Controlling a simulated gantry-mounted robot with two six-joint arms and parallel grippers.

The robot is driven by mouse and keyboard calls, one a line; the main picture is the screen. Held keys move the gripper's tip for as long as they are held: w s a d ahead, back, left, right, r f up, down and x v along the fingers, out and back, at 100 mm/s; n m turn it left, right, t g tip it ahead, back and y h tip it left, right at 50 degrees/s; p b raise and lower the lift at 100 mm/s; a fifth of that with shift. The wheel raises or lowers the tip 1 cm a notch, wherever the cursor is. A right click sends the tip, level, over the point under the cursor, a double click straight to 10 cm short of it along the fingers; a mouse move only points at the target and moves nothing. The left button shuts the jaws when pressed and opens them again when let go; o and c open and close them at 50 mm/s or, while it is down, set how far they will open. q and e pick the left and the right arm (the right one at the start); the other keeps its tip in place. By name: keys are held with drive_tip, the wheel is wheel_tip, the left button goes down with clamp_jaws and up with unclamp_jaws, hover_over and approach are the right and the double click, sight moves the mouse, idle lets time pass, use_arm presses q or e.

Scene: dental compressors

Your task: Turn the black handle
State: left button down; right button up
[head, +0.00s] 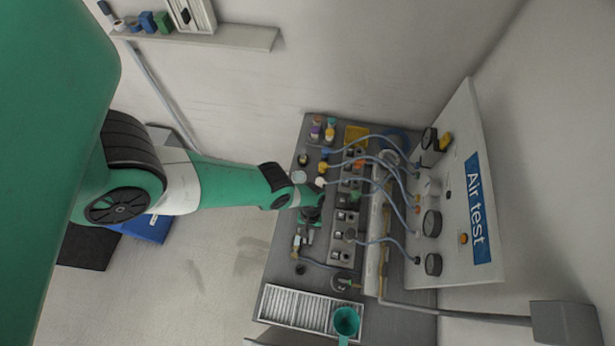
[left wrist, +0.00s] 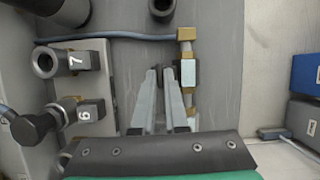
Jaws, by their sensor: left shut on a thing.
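My left gripper (head: 305,234) reaches down over the left side of the grey bench in the head view. In the left wrist view its two pale fingers (left wrist: 160,74) are nearly together, with a narrow gap between the tips. They are beside a silver and brass valve (left wrist: 188,72). A small dark part, which looks like the black handle (left wrist: 176,70), shows between the right finger and the valve. Most of it is hidden by the fingers, which appear shut on it. The handle's angle cannot be told. My right gripper is not in view.
Numbered ports 7 (left wrist: 72,62) and 6 (left wrist: 84,110) are left of the fingers. Blue hoses (head: 375,240) run to the "Air test" panel (head: 450,200). A slatted tray (head: 290,306) and teal cup (head: 346,322) stand at the near end.

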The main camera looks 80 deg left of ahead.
use_arm(q)
drive_tip(key=shift+m, duration=0.3)
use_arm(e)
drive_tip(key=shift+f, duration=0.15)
use_arm(q)
drive_tip(key=c, duration=0.9)
unclamp_jaws()
drive_tip(key=shift+c, duration=0.2)
